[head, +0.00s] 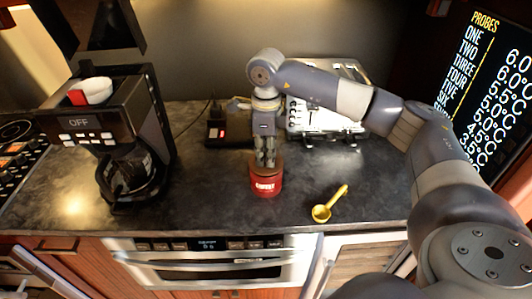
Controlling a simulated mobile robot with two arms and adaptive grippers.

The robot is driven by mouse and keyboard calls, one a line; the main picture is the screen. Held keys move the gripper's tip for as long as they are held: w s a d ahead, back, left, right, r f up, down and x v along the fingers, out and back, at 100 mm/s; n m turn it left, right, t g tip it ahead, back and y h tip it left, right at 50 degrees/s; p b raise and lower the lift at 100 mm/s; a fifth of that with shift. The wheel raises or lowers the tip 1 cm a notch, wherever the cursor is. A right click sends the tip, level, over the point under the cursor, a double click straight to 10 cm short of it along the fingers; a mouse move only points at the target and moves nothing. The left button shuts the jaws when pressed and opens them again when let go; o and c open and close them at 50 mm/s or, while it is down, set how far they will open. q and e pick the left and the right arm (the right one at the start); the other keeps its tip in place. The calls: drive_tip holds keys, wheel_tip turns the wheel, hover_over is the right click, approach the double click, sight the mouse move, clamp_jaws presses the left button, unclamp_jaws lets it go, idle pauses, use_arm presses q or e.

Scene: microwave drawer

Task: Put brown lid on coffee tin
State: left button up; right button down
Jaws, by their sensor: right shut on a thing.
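A red coffee tin (266,187) with white lettering stands upright on the dark counter, near its front edge. The brown lid (267,169) shows as a narrow brown band at the top of the tin, below my right fingers. My right gripper (266,161) points straight down over the tin and is shut on the lid. The fingers partly hide the lid, so I cannot tell whether it sits flat on the rim or just above it. My left gripper is not in view.
A coffee maker (123,125) with a glass pot stands at the left. A yellow scoop (323,211) lies right of the tin. A silver toaster (318,122) and a small dark device (217,134) stand behind. A microwave drawer (210,262) is below the counter's front edge.

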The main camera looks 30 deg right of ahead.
drive_tip(key=shift+f+b, duration=0.4)
idle(1.0)
idle(0.4)
drive_tip(key=c, duration=0.9)
unclamp_jaws()
drive_tip(key=shift+r, duration=0.2)
drive_tip(key=shift+r+p, duration=2.25)
drive_tip(key=shift+r, duration=1.1)
